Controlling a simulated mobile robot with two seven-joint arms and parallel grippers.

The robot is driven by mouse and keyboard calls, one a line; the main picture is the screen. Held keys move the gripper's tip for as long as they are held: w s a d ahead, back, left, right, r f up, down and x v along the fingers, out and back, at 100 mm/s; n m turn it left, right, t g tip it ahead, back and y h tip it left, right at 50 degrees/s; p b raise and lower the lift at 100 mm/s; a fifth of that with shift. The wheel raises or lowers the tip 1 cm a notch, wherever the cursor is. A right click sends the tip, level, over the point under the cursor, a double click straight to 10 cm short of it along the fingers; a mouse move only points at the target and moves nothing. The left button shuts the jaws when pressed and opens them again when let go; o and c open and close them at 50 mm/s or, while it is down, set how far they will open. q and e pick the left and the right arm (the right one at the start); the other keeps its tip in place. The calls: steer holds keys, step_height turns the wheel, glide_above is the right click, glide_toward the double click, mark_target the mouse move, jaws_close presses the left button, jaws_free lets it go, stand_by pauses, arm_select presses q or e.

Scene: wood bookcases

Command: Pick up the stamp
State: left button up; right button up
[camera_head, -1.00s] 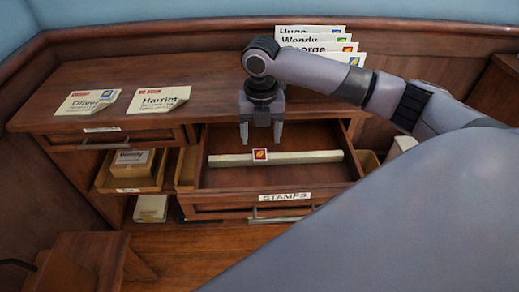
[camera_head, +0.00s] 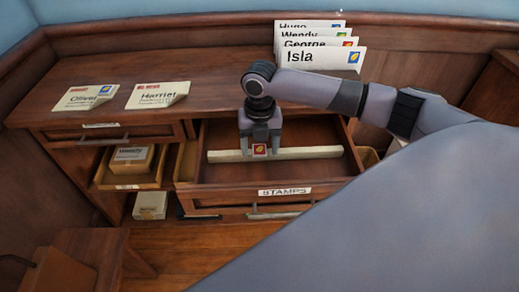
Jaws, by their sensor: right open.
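The stamp (camera_head: 260,150) is a small red-edged square with a yellow emblem. It stands at a pale strip (camera_head: 307,153) that runs across the open drawer (camera_head: 320,174) labelled "STAMPS". My right gripper (camera_head: 260,151) points down into the drawer, open, with one finger on each side of the stamp. I cannot tell whether the fingers touch it. My left gripper is not in view.
Letters for Oliver (camera_head: 86,97) and Harriet (camera_head: 158,95) lie on the desktop (camera_head: 200,85). Several upright envelopes, Isla (camera_head: 318,60) in front, stand at the back. A lower tray (camera_head: 128,180) holds a box at left. My arm covers the lower right.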

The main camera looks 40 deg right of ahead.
mark_target(260, 151)
steer(key=shift+f, duration=0.1)
steer(key=c, duration=1.1)
steer(key=shift+r+p, duration=1.1)
steer(key=shift+r, duration=9.1)
